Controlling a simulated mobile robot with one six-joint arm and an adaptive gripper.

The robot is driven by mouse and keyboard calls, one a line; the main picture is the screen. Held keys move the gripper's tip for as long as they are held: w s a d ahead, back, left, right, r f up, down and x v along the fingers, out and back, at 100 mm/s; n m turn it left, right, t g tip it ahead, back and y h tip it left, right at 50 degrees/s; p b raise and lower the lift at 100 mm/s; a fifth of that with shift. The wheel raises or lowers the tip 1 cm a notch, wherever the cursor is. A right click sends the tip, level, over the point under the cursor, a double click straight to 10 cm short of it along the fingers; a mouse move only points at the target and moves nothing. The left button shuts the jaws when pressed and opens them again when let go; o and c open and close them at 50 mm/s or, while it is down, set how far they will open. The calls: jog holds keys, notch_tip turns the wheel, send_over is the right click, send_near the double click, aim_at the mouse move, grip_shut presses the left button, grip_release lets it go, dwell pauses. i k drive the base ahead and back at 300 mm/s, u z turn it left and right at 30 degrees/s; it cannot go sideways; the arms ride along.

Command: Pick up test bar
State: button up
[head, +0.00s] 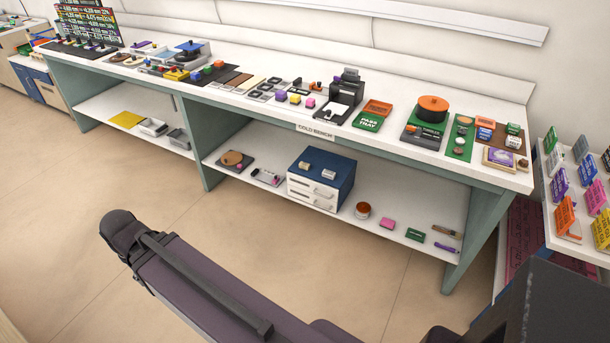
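I cannot tell for sure which item is the test bar; the pieces are small at this distance. Several small coloured blocks stand on the long white bench (240,62), among them a yellow block (295,99), a pink block (310,102) and an orange block (219,64). Thin items, including a purple one (446,248), lie on the right end of the lower shelf (395,192). My dark arm crosses the bottom of the head view, in front of the bench. My gripper is not in view.
A blue drawer box (330,172) stands on the lower shelf. A green pass tray (367,122) and an orange-topped tumbler (432,108) are on the bench's right half. A rack of coloured cards (568,190) stands at right. The floor (90,200) before the bench is clear.

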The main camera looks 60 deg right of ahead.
aim_at(302, 165)
jog(key=u, duration=0.15)
jog(key=k, duration=1)
jog(key=z, duration=2.1)
jog(key=i, duration=1)
jog(key=z, duration=0.1)
